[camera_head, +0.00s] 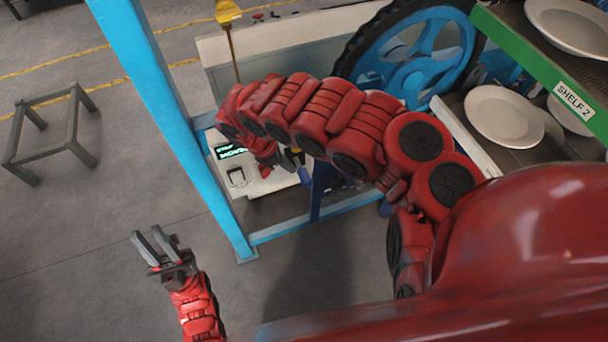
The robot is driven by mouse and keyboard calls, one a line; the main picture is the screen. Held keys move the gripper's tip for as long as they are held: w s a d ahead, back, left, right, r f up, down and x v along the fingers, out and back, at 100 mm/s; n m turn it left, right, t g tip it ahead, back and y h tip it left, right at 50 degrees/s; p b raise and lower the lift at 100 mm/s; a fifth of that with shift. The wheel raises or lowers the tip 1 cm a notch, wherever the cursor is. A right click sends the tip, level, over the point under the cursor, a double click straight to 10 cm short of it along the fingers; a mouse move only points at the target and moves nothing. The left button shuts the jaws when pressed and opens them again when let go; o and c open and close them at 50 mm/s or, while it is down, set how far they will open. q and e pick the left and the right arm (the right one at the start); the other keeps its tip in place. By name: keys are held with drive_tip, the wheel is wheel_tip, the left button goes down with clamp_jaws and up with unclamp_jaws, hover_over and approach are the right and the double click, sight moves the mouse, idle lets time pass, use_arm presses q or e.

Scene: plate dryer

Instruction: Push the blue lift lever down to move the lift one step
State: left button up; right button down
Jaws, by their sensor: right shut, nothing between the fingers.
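My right arm reaches left across the picture to the front of the lift frame. My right gripper (293,158) is shut and empty, small and partly hidden beside my arm. A small blue piece (305,176), which looks like the blue lift lever, shows just below and right of the gripper tip. I cannot tell whether they touch. My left gripper (152,246) is open and empty over the bare floor at the lower left, far from the lever.
A white control box (238,176) with a green-lit display stands left of the lever. A blue post (170,110) rises beside it. A large blue wheel (412,62) is behind my arm. Shelf 2 (540,68) and plates (503,116) are at right. A grey stand (45,160) is far left.

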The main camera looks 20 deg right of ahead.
sight(302, 177)
drive_tip(key=x, duration=0.5)
drive_tip(key=shift+f, duration=0.25)
drive_tip(key=shift+b+x, duration=0.3)
drive_tip(key=shift+x, duration=0.5)
